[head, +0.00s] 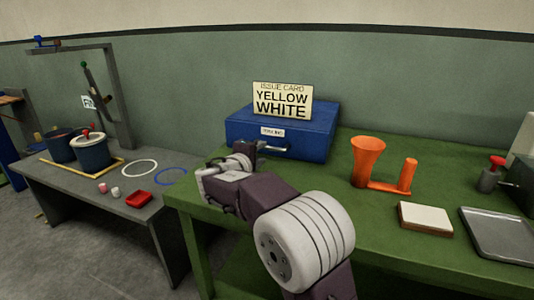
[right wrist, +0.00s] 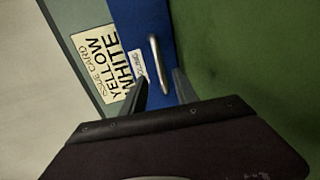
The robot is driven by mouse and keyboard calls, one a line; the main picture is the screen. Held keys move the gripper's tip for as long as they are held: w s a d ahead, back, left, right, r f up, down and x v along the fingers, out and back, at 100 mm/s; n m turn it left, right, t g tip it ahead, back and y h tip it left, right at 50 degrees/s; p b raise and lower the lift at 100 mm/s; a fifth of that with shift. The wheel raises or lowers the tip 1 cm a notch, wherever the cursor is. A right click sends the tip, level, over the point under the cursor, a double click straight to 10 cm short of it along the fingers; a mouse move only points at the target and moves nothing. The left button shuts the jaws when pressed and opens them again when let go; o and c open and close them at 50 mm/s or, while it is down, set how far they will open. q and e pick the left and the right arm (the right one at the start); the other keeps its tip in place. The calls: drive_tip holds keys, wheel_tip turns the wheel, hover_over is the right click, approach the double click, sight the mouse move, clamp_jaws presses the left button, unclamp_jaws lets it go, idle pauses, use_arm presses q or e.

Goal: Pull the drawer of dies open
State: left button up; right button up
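The drawer of dies is in a blue box (head: 300,125) on the green table, its front facing me with a small white label (head: 272,132) and a metal bar handle (head: 275,148). The drawer looks shut. In the right wrist view the blue front (right wrist: 130,20) and the handle (right wrist: 155,62) show ahead of the fingers. My right gripper (right wrist: 160,88) is open and empty, its two fingers apart, with the handle just beyond and between the tips; I see no contact. In the head view the right gripper (head: 240,160) is left of the handle. My left gripper is not in view.
An issue card (head: 283,103) reading "YELLOW WHITE" stands on the box. An orange funnel piece (head: 368,160), a white-topped block (head: 425,218) and a grey tray (head: 500,232) are to the right on the green table (head: 345,205). A grey table (head: 85,190) with pots stands left.

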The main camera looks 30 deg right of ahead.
sight(268, 149)
drive_tip(key=x, duration=0.7)
drive_tip(key=shift+w+d+f+b, duration=0.1)
drive_tip(key=shift+w+d+b, duration=0.1)
drive_tip(key=shift+d+b, duration=0.1)
clamp_jaws()
idle(0.9)
